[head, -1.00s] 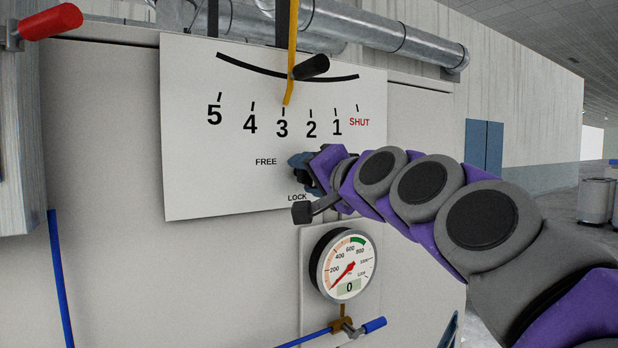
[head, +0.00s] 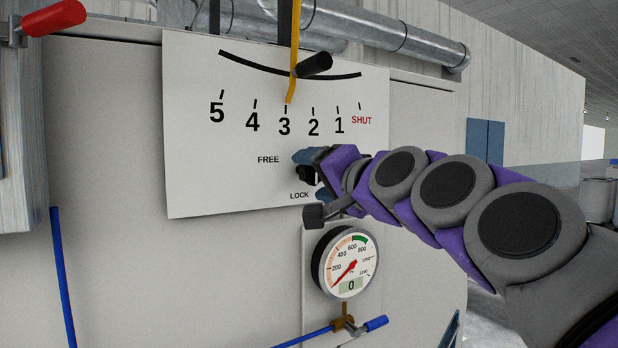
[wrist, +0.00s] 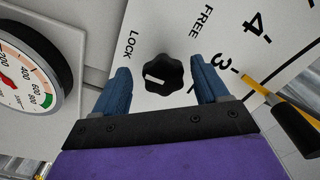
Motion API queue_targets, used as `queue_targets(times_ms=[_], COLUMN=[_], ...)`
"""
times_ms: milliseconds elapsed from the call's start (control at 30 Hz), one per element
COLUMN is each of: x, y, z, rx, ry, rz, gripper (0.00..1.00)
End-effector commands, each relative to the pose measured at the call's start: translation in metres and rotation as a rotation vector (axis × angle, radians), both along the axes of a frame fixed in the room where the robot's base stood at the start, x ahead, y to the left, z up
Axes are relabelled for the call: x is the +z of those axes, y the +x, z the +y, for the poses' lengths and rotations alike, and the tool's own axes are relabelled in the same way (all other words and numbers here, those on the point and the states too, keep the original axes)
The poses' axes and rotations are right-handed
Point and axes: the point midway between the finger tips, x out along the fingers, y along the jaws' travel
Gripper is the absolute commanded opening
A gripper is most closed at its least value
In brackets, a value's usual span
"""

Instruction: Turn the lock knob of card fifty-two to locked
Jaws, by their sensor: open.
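The lock knob (wrist: 163,74) is black and lobed with a white mark. In the wrist view the mark lies on the picture's left side of the knob; I cannot tell its exact setting. The white panel (head: 225,180) carries the words FREE and LOCK beside the knob. My gripper (wrist: 163,85) is open, one blue finger on each side of the knob, with gaps showing and no contact visible. In the head view my gripper (head: 312,175) is at the panel and partly hides the dark knob (head: 305,173).
Above is a scale marked 5 to SHUT, with a yellow pointer (head: 292,70) near 3 and a black handle (head: 314,65). A pressure gauge (head: 346,265) reading 0 sits close below my gripper, with a blue-handled valve (head: 375,324) under it. A red handle (head: 55,18) is upper left.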

Motion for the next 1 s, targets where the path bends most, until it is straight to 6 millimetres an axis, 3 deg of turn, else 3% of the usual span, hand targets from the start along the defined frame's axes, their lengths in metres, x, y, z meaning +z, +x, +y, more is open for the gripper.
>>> queue_targets(times_ms=[700,1000], x=[-0.001,-0.003], y=[-0.104,-0.118], z=[-0.071,-0.081], rx=[0.000,0.002], ry=[-0.003,-0.003], rz=[0.002,0.006], gripper=[0.74,0.74])
